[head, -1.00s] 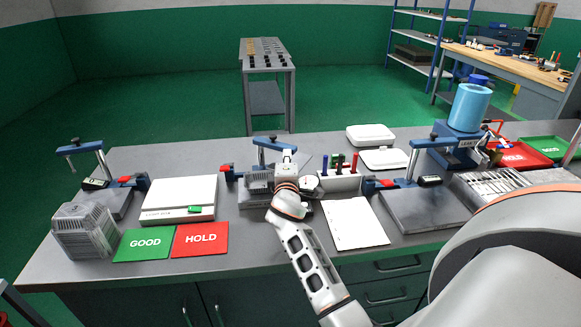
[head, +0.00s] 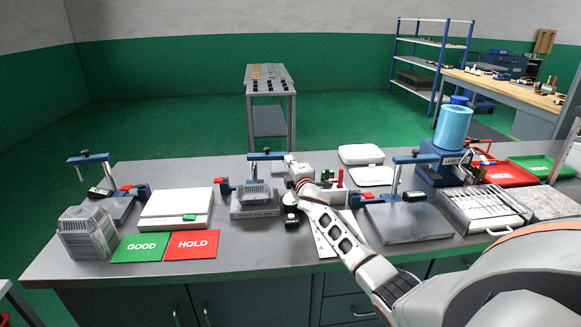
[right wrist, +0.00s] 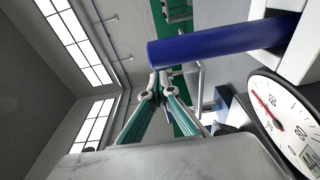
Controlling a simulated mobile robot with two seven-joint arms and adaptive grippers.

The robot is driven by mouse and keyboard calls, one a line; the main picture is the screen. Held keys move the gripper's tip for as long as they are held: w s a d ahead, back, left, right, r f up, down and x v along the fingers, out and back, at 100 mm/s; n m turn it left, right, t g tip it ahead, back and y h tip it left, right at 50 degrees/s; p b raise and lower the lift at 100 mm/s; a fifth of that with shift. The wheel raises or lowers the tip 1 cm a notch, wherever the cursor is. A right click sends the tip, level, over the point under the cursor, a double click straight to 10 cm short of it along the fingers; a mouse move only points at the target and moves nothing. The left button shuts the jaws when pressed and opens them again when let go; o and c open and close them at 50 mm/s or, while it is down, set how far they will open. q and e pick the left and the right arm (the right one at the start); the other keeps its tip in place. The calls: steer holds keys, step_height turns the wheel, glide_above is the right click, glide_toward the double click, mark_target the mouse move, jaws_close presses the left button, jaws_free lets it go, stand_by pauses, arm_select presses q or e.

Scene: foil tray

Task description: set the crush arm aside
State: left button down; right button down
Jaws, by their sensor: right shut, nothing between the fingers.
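The middle station (head: 255,210) on the bench carries a grey ribbed foil tray (head: 253,192). Its blue crush arm (head: 266,156) stands on a post behind the tray and reaches right, level, above it. My right gripper (head: 289,168) is at the right end of this arm; whether they touch is hard to tell. In the right wrist view the gripper (right wrist: 156,82) is shut and empty, its tips just below a thick blue cylinder (right wrist: 220,42). My left gripper is not in view.
Similar stations with blue arms stand left (head: 108,205) and right (head: 405,220). A white scale (head: 177,205), green GOOD card (head: 140,248) and red HOLD card (head: 190,245) lie left. A round dial (right wrist: 285,115) is close in the wrist view.

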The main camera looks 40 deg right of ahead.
steer(key=shift+w+d+y, duration=0.2)
steer(key=shift+w+y, duration=0.05)
steer(key=shift+y, duration=0.05)
steer(key=shift+w+d+r, duration=0.1)
steer(key=shift+d, duration=0.05)
steer(key=shift+d+r, duration=0.4)
steer(key=shift+r, duration=0.2)
steer(key=shift+d+r, duration=0.1)
steer(key=shift+s+a+f, duration=0.3)
steer(key=shift+s+f, duration=0.1)
steer(key=shift+f, duration=0.05)
steer(key=v, duration=1.1)
steer(key=shift+s+a+f, duration=0.15)
steer(key=shift+a+f, duration=0.15)
steer(key=shift+f, duration=0.05)
steer(key=shift+f, duration=0.1)
